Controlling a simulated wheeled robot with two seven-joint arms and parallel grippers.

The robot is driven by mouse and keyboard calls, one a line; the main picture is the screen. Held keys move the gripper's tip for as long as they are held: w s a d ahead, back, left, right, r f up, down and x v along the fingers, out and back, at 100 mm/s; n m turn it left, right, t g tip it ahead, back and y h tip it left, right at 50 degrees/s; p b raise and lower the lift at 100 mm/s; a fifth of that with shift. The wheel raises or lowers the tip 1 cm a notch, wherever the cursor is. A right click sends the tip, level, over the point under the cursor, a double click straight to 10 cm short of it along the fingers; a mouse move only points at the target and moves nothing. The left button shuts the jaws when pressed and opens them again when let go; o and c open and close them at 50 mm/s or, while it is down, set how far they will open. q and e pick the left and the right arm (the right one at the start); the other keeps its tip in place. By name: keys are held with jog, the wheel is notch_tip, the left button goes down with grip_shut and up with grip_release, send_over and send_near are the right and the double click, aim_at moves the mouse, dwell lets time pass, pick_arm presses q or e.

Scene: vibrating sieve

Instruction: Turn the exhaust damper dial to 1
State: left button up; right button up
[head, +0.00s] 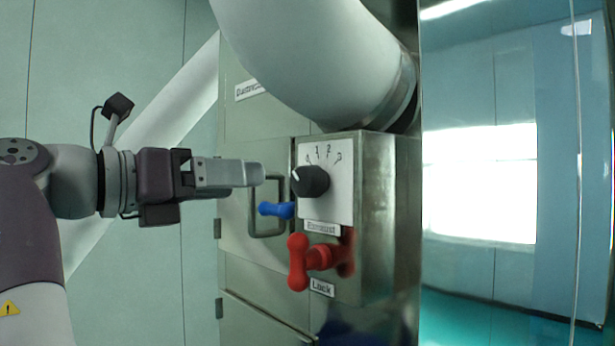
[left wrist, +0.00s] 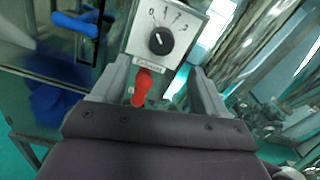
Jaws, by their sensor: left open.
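The exhaust damper dial (head: 310,181) is a black round knob on a white plate (head: 338,205) marked 0 to 3, above the "Exhaust" label. Its white mark points to the upper left, on the 0 side of the scale. The dial also shows in the left wrist view (left wrist: 159,41). My left gripper (head: 260,175) is level with the dial, just left of it in the head view. It is open and empty. In the left wrist view the dial lies ahead, between and beyond the two fingers, apart from them. My right gripper is not in view.
A red lock handle (head: 308,259) sticks out below the dial. A blue handle (head: 276,209) and a metal door pull (head: 252,210) are left of the dial box (head: 385,200). A thick white pipe (head: 320,60) hangs above.

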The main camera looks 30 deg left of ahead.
aim_at(299, 179)
pick_arm(q)
jog(key=p+x, duration=0.1)
jog(key=x, duration=0.3)
jog(key=p+x, duration=0.1)
jog(key=x, duration=0.3)
jog(key=p+x, duration=0.2)
jog(key=x, duration=0.2)
jog(key=shift+d+r, duration=0.15)
jog(key=shift+d, duration=0.3)
jog(key=shift+a, duration=0.25)
jog(key=shift+s+a, duration=0.5)
jog(key=shift+w+d, duration=0.25)
jog(key=shift+d, duration=0.05)
jog(key=shift+c, duration=0.3)
jog(key=shift+w+d, duration=0.2)
jog(key=shift+w, duration=0.05)
jog(key=c, duration=1)
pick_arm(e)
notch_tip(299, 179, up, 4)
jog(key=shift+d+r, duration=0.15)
